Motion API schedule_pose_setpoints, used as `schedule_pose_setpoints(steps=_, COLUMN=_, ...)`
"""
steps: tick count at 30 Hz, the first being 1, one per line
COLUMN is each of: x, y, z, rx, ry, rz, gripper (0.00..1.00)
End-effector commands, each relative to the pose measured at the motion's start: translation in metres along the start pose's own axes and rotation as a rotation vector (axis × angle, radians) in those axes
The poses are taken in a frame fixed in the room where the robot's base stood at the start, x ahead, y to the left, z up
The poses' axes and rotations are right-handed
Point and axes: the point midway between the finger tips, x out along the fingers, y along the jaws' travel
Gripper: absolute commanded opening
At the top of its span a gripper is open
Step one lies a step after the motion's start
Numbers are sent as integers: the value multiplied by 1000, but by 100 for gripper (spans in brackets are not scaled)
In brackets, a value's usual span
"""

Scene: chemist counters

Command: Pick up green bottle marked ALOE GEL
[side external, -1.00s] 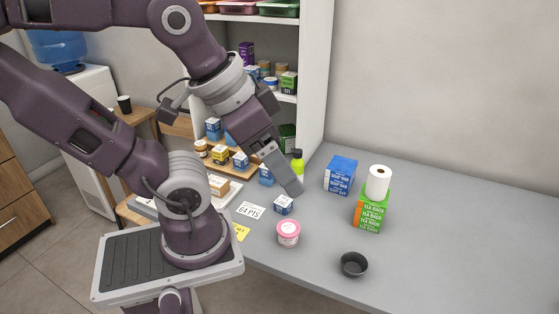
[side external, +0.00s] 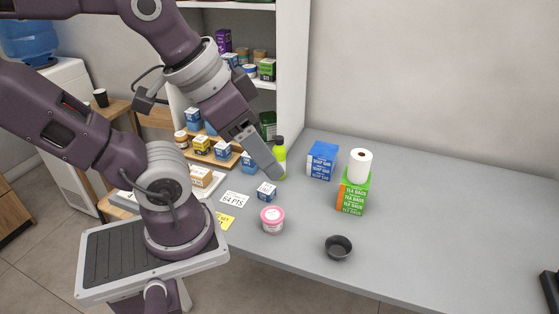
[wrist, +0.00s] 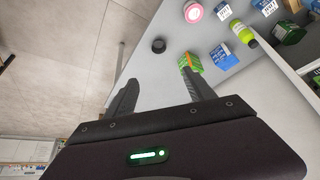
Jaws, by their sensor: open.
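A yellow-green bottle (side external: 280,160) with a black cap stands upright on the grey counter, near the end of the white shelf unit. Its label cannot be read, and my gripper hides part of it in the side view. It also shows in the wrist view (wrist: 242,32), at the upper right. My gripper (side external: 273,173) points down in front of the bottle in the side view. In the wrist view its two fingers (wrist: 160,88) are spread wide with nothing between them, and the bottle lies well outside them. I cannot tell the exact gap.
A blue soap box (side external: 322,161) stands right of the bottle. A white roll (side external: 361,167) sits on a green tea box (side external: 353,193). A small blue-white box (side external: 266,192), a pink-lidded jar (side external: 272,220) and a dark bowl (side external: 338,247) stand nearer the front. The counter's right side is mostly clear.

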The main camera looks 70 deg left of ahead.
Motion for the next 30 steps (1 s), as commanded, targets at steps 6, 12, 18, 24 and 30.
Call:
schedule_pose_setpoints(steps=6, x=31, y=-42, z=2, rx=125, ry=-212, rz=-152, gripper=63)
schedule_pose_setpoints(steps=12, x=91, y=-147, z=-3, rx=533, ry=-658, rz=-456, gripper=63)
schedule_pose_setpoints(steps=18, x=169, y=-235, z=-27, rx=1093, ry=-1011, rz=-644, gripper=63)
schedule_pose_setpoints(steps=24, x=265, y=-275, z=-36, rx=1626, ry=-1167, rz=-668, gripper=63)
schedule_pose_setpoints(steps=30, x=302, y=-283, z=-32, rx=1809, ry=-1182, rz=-649, gripper=63)
